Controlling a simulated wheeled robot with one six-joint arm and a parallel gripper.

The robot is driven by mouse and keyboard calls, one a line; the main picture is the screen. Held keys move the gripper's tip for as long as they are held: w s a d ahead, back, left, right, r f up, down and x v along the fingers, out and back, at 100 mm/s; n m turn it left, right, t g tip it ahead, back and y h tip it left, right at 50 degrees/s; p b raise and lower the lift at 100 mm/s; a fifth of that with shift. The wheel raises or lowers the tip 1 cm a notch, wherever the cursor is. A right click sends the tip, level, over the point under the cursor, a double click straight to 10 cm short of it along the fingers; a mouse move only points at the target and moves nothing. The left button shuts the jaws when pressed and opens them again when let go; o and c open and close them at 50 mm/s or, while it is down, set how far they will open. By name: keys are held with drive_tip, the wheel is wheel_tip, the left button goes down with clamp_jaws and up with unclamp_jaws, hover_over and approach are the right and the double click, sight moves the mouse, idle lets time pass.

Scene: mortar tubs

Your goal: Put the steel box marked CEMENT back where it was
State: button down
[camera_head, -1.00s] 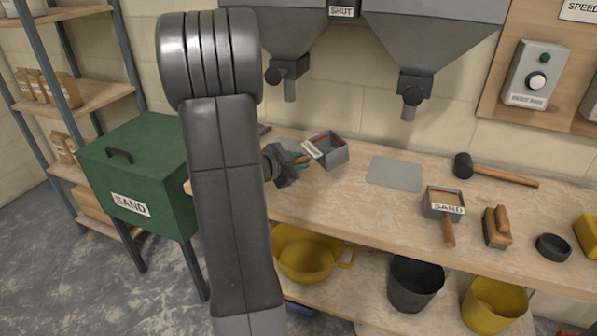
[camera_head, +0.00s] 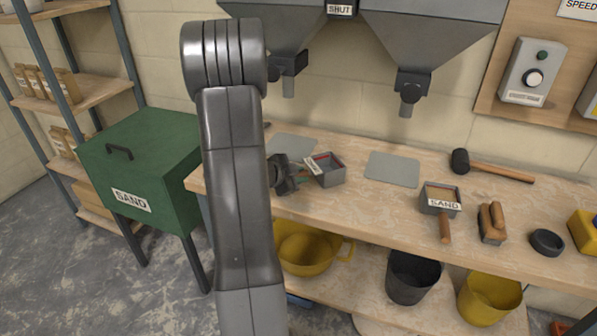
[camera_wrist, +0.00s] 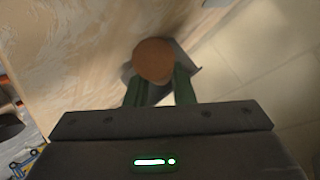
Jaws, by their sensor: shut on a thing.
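My gripper (camera_head: 287,176) is shut on the wooden handle of a grey steel box (camera_head: 331,176) at the left part of the bench. The box is open-topped, with red along its inner rim and a white label whose writing I cannot read here. It looks roughly level, at or just above the bench top; I cannot tell if it touches. In the wrist view the round brown handle end (camera_wrist: 153,60) sits between the green fingers, hiding most of the box. A flat grey mat (camera_head: 290,144) lies behind the held box, and another bare grey mat (camera_head: 393,169) lies to its right.
A similar box marked SAND (camera_head: 440,194) stands on the bench right of the bare mat. Hopper outlets (camera_head: 411,92) hang above. A green SAND bin (camera_head: 140,170) stands left.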

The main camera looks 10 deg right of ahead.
drive_tip(key=shift+f+b, duration=0.35)
drive_tip(key=shift+f, duration=0.25)
idle(0.3)
drive_tip(key=c, duration=1.2)
unclamp_jaws()
drive_tip(key=shift+o, duration=0.2)
